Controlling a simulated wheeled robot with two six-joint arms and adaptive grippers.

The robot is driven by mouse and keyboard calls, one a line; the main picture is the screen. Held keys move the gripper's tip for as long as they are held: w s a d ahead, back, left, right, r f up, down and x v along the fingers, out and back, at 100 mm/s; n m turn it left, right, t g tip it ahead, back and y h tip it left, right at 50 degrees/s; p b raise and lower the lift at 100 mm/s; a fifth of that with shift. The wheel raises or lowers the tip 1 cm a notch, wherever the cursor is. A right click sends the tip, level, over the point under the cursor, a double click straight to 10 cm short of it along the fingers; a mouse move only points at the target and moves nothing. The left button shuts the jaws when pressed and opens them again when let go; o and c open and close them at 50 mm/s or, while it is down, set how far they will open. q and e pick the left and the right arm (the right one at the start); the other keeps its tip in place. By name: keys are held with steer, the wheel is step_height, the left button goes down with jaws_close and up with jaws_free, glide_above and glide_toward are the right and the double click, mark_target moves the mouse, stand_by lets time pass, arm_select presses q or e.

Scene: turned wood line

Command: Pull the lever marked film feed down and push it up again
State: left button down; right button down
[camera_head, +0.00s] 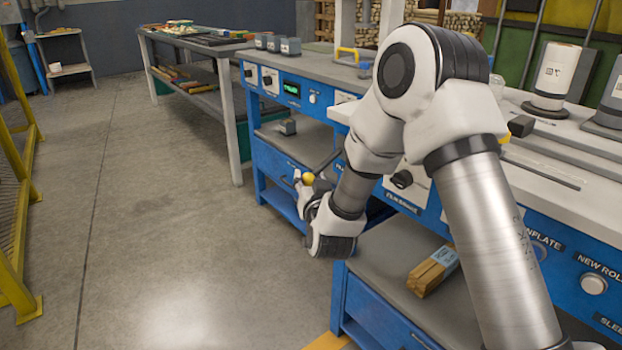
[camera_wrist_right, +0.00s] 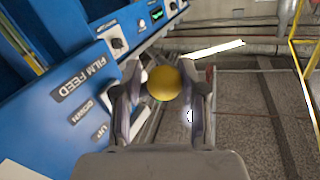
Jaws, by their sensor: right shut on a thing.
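The film feed lever ends in a yellow ball knob (camera_head: 308,178), in front of the blue machine panel in the head view. A dark rod (camera_head: 327,161) runs from near the knob up and right towards the panel; my arm hides part of that area. In the right wrist view the knob (camera_wrist_right: 164,84) sits between the two fingers of my right gripper (camera_wrist_right: 163,90), which is shut on it. The right gripper (camera_head: 306,186) also shows small in the head view. The FILM FEED label (camera_wrist_right: 78,83), with DOWN and UP plates, is left of the gripper. My left gripper is not in view.
Blue machine benches (camera_head: 395,310) line the right side, with switches and dials on their fronts. Wooden blocks (camera_head: 433,270) lie on a lower shelf. A side table (camera_head: 228,100) stands behind. The grey floor (camera_head: 170,240) to the left is clear up to a yellow barrier (camera_head: 18,250).

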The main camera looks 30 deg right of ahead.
mark_target(312, 173)
steer(key=r+m+p, duration=0.2)
steer(key=r+p, duration=0.1)
steer(key=r+m+g+y+p, duration=0.1)
steer(key=r+p, duration=0.2)
steer(key=p, duration=0.1)
steer(key=r+m+g+y+p, duration=0.1)
steer(key=r+m+p, duration=0.1)
steer(key=r+p, duration=0.1)
steer(key=shift+w+a+m, duration=0.1)
steer(key=shift+a+m, duration=0.2)
steer(key=shift+a, duration=0.1)
steer(key=r+p, duration=0.1)
steer(key=m+y+p, duration=0.1)
steer(key=p, duration=0.1)
steer(key=shift+d+r+m+g+y, duration=0.3)
steer(key=shift+d+r+g, duration=0.05)
steer(key=shift+r+g, duration=0.05)
steer(key=shift+w+d+r+p, duration=0.1)
steer(key=shift+d+r+p, duration=0.05)
steer(key=shift+r+p, duration=0.15)
steer(key=shift+r, duration=0.1)
steer(key=c, duration=0.6)
jaws_free()
steer(key=shift+d, duration=0.25)
